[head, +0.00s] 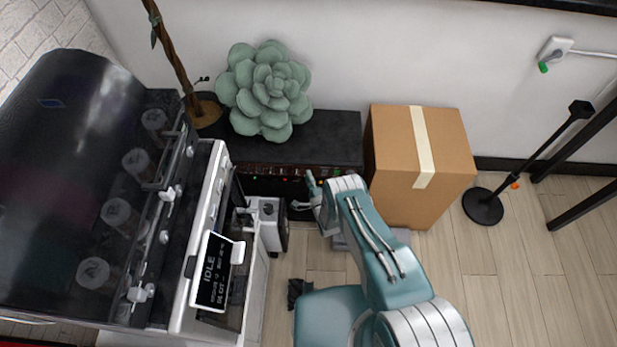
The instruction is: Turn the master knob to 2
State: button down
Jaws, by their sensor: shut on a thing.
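A low black unit (318,138) with a row of small knobs and lit dots along its front edge stands against the wall. My gripper (306,192) is at the right part of that front, its fingers shut on a knob there. The fingers hide the knob, so its pointer and any number markings cannot be read. I cannot read a label that tells the master knob from the others.
A green succulent (265,88) sits on the black unit. A cardboard box (445,150) stands close on its right. A large machine (75,150) with an IDLE screen (212,275) fills the left. A black stand (483,207) is at the right, with open floor in front.

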jog(key=shift+s+d+f, duration=0.15)
jog(key=shift+d+f, duration=0.1)
jog(key=c, duration=0.5)
grip_release()
jog(key=shift+c, duration=0.2)
jog(key=shift+r, duration=0.1)
jog(key=shift+a, duration=0.1)
jog(key=v, duration=1.1)
jog(key=shift+s+d, duration=0.25)
jog(key=shift+s, duration=0.1)
